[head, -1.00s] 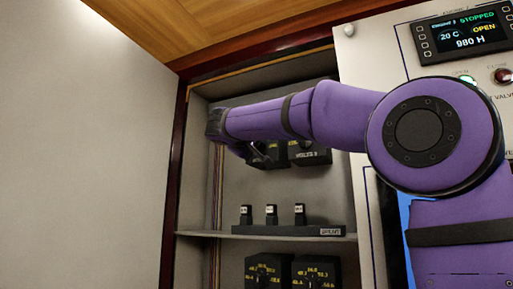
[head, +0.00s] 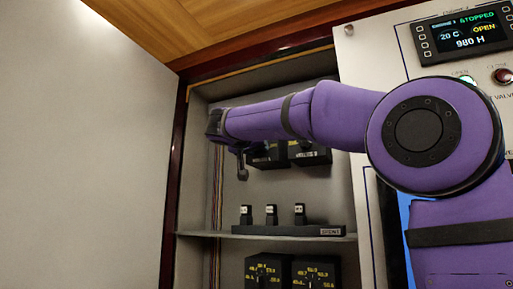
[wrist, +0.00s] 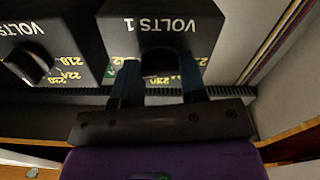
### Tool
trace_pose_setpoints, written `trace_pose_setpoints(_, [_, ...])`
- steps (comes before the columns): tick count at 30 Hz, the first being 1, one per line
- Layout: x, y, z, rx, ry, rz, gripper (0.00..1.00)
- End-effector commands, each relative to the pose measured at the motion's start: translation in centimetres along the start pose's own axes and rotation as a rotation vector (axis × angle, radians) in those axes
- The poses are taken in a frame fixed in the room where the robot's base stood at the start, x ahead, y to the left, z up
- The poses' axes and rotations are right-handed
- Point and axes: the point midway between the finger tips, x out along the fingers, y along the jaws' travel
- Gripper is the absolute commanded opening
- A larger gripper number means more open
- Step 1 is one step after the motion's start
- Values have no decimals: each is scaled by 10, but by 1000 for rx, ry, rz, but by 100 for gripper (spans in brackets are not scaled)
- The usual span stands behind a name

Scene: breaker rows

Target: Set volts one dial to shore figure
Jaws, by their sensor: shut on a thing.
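The volts one dial is a dark box lettered VOLTS 1 (wrist: 160,25), upside down in the wrist view. Its black knob (wrist: 163,63) lies between the two fingers of my gripper (wrist: 160,78), which is shut on it. Yellow figures around the knob are partly covered by the fingers, so I cannot read the setting. A second VOLTS box (wrist: 35,40) with its own knob and figures such as 218 and 220 stands to the left. In the head view, my gripper (head: 242,170) is at the upper dials, and my arm hides much of the volts one box. No shore figure is legible.
A shelf (head: 265,235) below carries a dark rack with several small upright pieces (head: 272,214). Two more dial boxes (head: 265,272) sit under it. A white panel with a display (head: 465,35) is at the right. Cables run down the cabinet's left side.

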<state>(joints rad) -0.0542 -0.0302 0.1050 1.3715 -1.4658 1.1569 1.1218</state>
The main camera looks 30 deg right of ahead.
Motion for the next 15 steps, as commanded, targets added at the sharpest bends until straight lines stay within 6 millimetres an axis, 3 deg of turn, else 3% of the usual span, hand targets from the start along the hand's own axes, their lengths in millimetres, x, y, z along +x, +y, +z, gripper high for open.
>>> trace_pose_setpoints(15, [0,-1,2,38,-5,-1,15])
